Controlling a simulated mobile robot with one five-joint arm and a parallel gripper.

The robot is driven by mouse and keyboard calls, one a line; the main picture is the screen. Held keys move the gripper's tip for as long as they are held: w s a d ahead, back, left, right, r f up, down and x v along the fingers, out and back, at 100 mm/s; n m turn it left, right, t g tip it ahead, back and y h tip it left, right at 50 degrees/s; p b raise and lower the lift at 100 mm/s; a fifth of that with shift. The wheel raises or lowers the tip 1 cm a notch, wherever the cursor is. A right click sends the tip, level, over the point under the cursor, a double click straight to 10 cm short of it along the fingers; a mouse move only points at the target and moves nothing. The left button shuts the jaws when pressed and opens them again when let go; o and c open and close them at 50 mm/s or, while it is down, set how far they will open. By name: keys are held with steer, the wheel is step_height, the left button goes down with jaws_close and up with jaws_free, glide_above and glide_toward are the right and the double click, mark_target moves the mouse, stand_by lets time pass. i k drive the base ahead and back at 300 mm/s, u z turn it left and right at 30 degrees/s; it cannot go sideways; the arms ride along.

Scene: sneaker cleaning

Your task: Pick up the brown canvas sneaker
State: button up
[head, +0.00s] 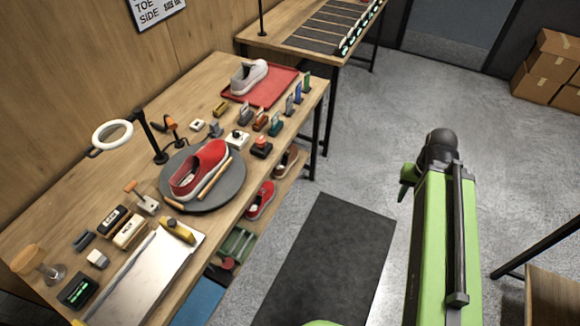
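A brownish shoe with a pale sole (286,161), which looks like the brown canvas sneaker, sits on the shelf under the workbench, near its far right end. The tabletop edge is above it and it is small in view, so its details are hard to tell. A green and black part of my own body stands at the right of the head view, apart from the bench. The fingers of my gripper do not show.
A red sneaker (260,199) sits nearer on the same shelf. Another red sneaker (199,170) is on the round grey turntable (232,194). A pale sneaker (249,76) is on a red tray (262,98). The floor around the dark mat (330,265) is clear.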

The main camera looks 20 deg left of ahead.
mark_target(291, 155)
steer(key=u, duration=0.95)
steer(key=i, duration=1)
steer(key=z, duration=0.15)
steer(key=k, duration=0.5)
steer(key=u, duration=1.85)
steer(key=k, duration=1)
steer(key=z, duration=1.35)
